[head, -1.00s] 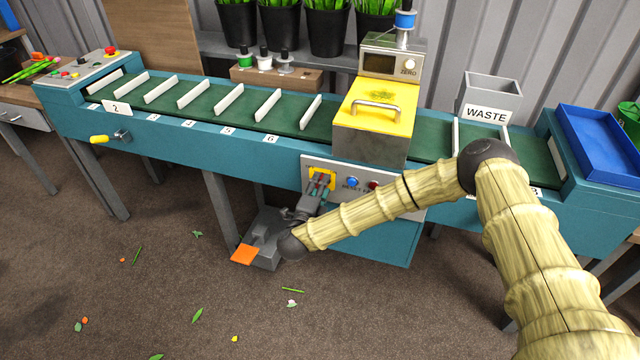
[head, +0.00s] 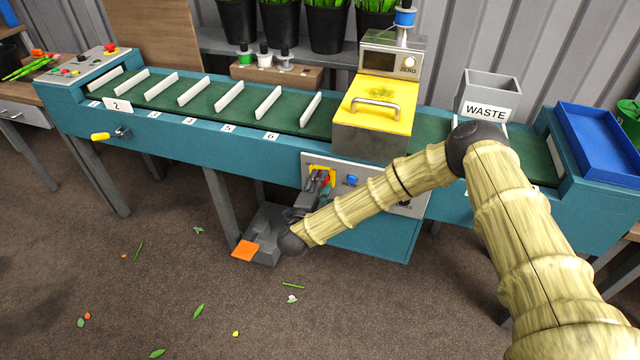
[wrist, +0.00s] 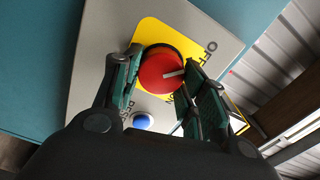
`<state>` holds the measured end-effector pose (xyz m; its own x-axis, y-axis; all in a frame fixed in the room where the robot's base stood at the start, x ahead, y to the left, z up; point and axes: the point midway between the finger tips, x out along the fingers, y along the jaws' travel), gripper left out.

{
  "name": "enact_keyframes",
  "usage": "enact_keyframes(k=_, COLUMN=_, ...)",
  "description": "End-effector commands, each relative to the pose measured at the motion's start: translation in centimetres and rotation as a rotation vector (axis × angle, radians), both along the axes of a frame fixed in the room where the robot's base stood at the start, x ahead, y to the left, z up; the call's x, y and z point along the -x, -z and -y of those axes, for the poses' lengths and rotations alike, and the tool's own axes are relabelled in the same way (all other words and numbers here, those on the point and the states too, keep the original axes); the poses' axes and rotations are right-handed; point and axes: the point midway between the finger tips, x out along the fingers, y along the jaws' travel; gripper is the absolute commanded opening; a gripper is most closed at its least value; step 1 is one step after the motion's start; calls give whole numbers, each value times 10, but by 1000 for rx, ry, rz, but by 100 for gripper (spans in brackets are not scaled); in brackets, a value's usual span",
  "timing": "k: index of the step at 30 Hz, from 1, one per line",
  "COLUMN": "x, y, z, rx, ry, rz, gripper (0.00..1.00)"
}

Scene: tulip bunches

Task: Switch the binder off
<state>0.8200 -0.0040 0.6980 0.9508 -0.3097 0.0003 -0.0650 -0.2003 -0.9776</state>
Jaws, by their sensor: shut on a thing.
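The binder's control panel (head: 395,200) is on the front of the teal conveyor, below the yellow-topped box (head: 378,110). On it a round red rotary switch (wrist: 160,70) with a white mark sits on a yellow plate (wrist: 150,30) lettered OFF and ON. In the wrist view the white mark points to the right, slightly up. My gripper (wrist: 163,84) is shut on the red switch, with a finger at either side of it. In the head view my gripper (head: 322,184) largely hides the switch.
A blue reset button (head: 352,180) is just right of my gripper; it also shows in the wrist view (wrist: 143,122). A grey WASTE bin (head: 487,95) and a blue tray (head: 605,145) stand to the right. The floor in front has scattered leaves.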

Motion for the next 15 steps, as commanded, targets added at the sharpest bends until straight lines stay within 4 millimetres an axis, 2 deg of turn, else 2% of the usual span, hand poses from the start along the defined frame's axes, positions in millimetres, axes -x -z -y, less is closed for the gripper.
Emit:
enact_keyframes(k=1, x=1, y=1, z=-1, rx=1, ry=-2, rz=-2, gripper=47)
enact_keyframes(k=4, x=1, y=1, z=-1, rx=0, ry=-2, rz=-1, gripper=63)
enact_keyframes(k=15, x=3, y=0, z=-1, rx=0, ry=-2, rz=-1, gripper=63)
